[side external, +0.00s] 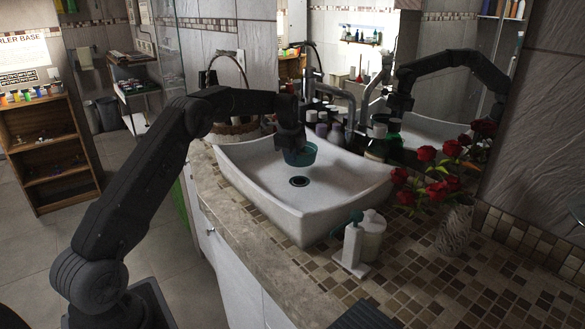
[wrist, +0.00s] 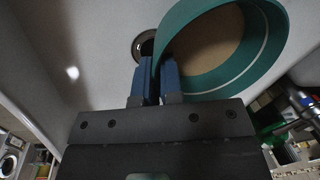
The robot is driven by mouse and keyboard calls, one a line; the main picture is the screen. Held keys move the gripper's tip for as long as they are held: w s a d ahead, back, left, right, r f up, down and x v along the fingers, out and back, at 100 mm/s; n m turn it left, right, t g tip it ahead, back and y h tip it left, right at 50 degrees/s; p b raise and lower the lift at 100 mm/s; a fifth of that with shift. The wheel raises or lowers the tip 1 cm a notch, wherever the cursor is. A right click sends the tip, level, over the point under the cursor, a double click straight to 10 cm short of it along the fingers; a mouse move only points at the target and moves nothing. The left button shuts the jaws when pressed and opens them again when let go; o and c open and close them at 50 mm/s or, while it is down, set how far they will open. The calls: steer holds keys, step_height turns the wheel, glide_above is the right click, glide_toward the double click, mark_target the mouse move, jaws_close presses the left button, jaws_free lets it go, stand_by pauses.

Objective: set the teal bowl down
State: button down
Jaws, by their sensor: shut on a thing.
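The teal bowl (side external: 300,156) hangs from my gripper (side external: 290,146) over the white sink basin (side external: 343,195) in the side view. In the wrist view, my gripper (wrist: 155,78) is shut on the near left wall of the bowl (wrist: 262,75), one finger inside and one outside. The bowl's inside is tan at the bottom, with a pale line on its teal wall. The dark drain (side external: 299,181) lies below the bowl in the side view. The bowl appears to be above the basin floor; the exact gap is hard to tell.
A faucet (side external: 366,100) and several bottles stand behind the basin. A white soap dispenser (side external: 352,243) stands in front of it, and a vase (side external: 455,228) with red roses stands to the right. The tiled counter (side external: 440,285) at front right is mostly clear.

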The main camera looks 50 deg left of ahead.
steer(key=shift+f, duration=2)
steer(key=shift+f, duration=0.2)
steer(key=c, duration=1.3)
jaws_free()
